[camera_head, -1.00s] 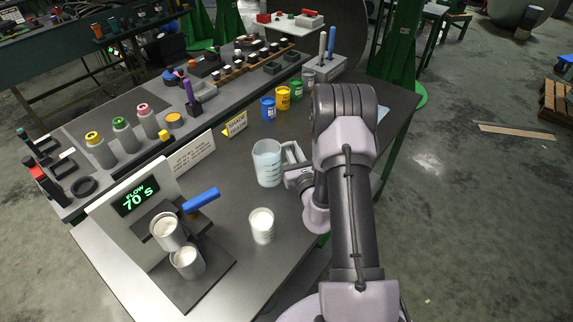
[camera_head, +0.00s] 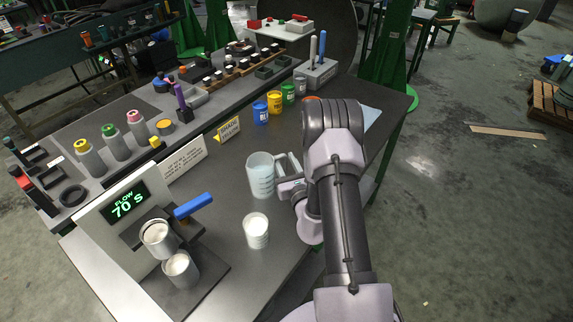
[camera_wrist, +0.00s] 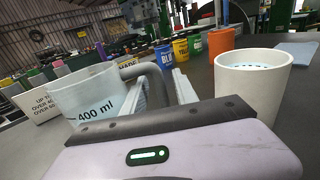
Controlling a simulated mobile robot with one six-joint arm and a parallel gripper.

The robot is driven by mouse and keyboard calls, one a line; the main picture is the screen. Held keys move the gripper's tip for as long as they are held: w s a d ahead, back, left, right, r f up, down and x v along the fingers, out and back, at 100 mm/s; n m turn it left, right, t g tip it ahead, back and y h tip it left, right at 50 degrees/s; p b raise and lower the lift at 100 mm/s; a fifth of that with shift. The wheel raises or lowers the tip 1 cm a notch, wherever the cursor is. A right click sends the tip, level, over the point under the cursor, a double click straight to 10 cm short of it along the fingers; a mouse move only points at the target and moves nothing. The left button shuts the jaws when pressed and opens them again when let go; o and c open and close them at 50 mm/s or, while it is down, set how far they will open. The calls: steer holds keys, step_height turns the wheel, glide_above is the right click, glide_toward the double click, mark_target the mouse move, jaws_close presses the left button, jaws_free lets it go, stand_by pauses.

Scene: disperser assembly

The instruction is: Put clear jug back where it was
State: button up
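The clear jug (camera_head: 261,177) is a pale, see-through vessel with a grey handle, upright over the middle of the grey bench. In the wrist view the jug (camera_wrist: 90,97) is at the left, with a "400 ml" mark on its side. My gripper (camera_head: 292,186) is at the jug's right side. In the wrist view the fingers of my gripper (camera_wrist: 160,92) stand on both sides of the handle, shut on it. I cannot tell whether the jug's base touches the bench.
A white-filled cup (camera_head: 257,231) stands in front of the jug. The flow-display stand (camera_head: 127,207) is at left. Blue (camera_head: 260,113), yellow (camera_head: 274,102) and green (camera_head: 288,94) tins stand behind.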

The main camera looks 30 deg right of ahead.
steer(key=b+v, duration=0.1)
steer(key=v, duration=1)
steer(key=shift+s+a, duration=0.1)
steer(key=shift+s, duration=0.1)
steer(key=w+a+r+n+g+y, duration=0.1)
steer(key=a+r+n+y, duration=0.6)
steer(key=a+r+y, duration=0.3)
steer(key=w+a+r+n+g+y, duration=0.1)
steer(key=a+r+n+y, duration=0.6)
steer(key=a, duration=0.5)
steer(key=s+a+r+n+g+y, duration=0.2)
steer(key=s+a+r+n+g, duration=0.1)
steer(key=s+a+n+g, duration=1.2)
steer(key=s+d+f+n+t+h, duration=0.1)
steer(key=s+d+f+n+h, duration=0.25)
steer(key=s+d+h, duration=0.45)
steer(key=w+d+r+n+t+h, duration=0.2)
steer(key=w+d+r+t+h, duration=0.1)
steer(key=d+r+t+h, duration=0.1)
steer(key=shift+d+r, duration=0.2)
steer(key=shift+r, duration=0.4)
